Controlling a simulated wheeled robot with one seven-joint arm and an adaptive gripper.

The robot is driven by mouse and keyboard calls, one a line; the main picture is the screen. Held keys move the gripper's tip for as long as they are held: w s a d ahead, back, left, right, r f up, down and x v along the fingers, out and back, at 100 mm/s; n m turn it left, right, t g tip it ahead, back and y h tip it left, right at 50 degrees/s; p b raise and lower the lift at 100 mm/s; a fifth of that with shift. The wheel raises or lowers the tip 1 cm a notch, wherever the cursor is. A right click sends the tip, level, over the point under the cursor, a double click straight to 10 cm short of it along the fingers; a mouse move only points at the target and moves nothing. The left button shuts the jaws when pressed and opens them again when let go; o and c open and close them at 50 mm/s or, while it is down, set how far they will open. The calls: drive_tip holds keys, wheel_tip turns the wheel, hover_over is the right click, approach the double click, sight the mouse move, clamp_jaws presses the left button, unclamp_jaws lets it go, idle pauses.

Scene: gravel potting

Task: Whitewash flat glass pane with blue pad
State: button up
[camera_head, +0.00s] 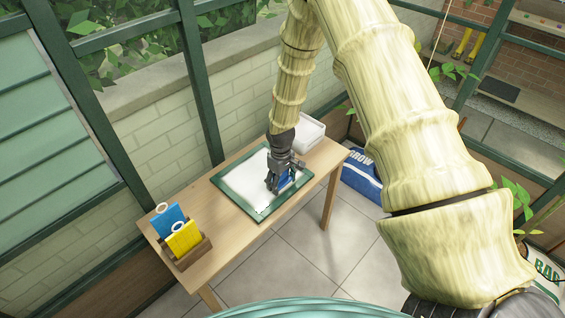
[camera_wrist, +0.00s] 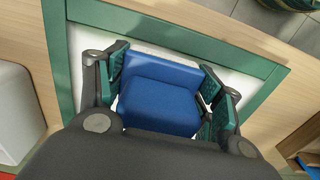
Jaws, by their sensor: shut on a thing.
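The flat glass pane (camera_head: 246,181) lies on the wooden table inside a green frame (camera_head: 229,205). White coating covers much of its visible surface. My gripper (camera_head: 279,184) is over the right part of the pane, pointing down. It is shut on the blue pad (camera_head: 284,181), which sits low over the pane; I cannot tell whether it touches. In the wrist view the blue pad (camera_wrist: 160,92) is between the two fingers, with white surface around it and the green frame (camera_wrist: 185,37) close by. My gripper and arm hide part of the pane.
A white tray (camera_head: 311,133) stands at the table's far right end. A wooden holder (camera_head: 188,253) with a blue item (camera_head: 170,219) and a yellow item (camera_head: 183,239) stands at the near left end. Bare tabletop (camera_head: 200,204) lies between holder and frame.

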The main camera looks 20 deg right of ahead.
drive_tip(key=shift+w+d+r+p, duration=0.1)
drive_tip(key=shift+d+r+p, duration=0.15)
drive_tip(key=shift+r, duration=0.3)
drive_tip(key=shift+w+d+r+p, duration=0.1)
drive_tip(key=shift+r+p, duration=0.25)
drive_tip(key=shift+r, duration=0.2)
drive_tip(key=shift+s+r+p, duration=0.2)
drive_tip(key=shift+r+p, duration=0.3)
drive_tip(key=shift+r, duration=0.25)
wheel_tip(320, 180, up, 2)
drive_tip(key=shift+w+p, duration=0.1)
drive_tip(key=shift+p, duration=0.65)
drive_tip(key=shift+a+r+p, duration=0.1)
drive_tip(key=shift+r+p, duration=0.65)
drive_tip(key=shift+r, duration=0.4)
drive_tip(key=shift+a, duration=0.1)
